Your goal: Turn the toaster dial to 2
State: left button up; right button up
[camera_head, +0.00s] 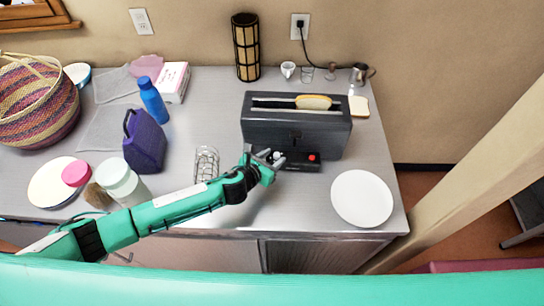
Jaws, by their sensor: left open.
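The dark grey toaster (296,125) stands on the counter with a slice of bread (313,102) showing in its slot. Its front control base (300,163) bears a red button (313,157) on the right and a pale round knob (277,155), likely the dial, on the left. My left gripper (266,162) is open at the left end of this base, beside the knob. Whether its fingers touch or surround the knob cannot be told. The dial's markings are too small to read. My right gripper is not in view.
A white plate (361,198) lies right of the toaster. A clear ribbed glass (206,164) stands just behind my left forearm. A purple bag (144,141), blue bottle (153,100) and pale jar (121,181) are to the left. The counter ends just in front of my arm.

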pick_arm(q)
jog(key=shift+c, duration=0.2)
grip_shut()
jog(key=shift+d+n, duration=0.15)
jog(key=shift+n, duration=0.15)
jog(key=shift+s+t+y, duration=0.1)
jog(key=shift+t+y, duration=0.2)
jog(key=shift+y, duration=0.2)
jog(key=n+y, duration=0.1)
jog(key=d+n+t+y+p, duration=0.1)
jog(key=n+y, duration=0.1)
jog(key=shift+s+n, duration=0.15)
jog(key=shift+n, duration=0.15)
jog(key=n+y, duration=0.2)
jog(key=y, duration=0.1)
jog(key=shift+d+t, duration=0.15)
jog(key=shift+t, duration=0.15)
jog(key=shift+d+n+y, duration=0.25)
jog(key=shift+n+y, duration=1.15)
jog(key=shift+y, duration=0.1)
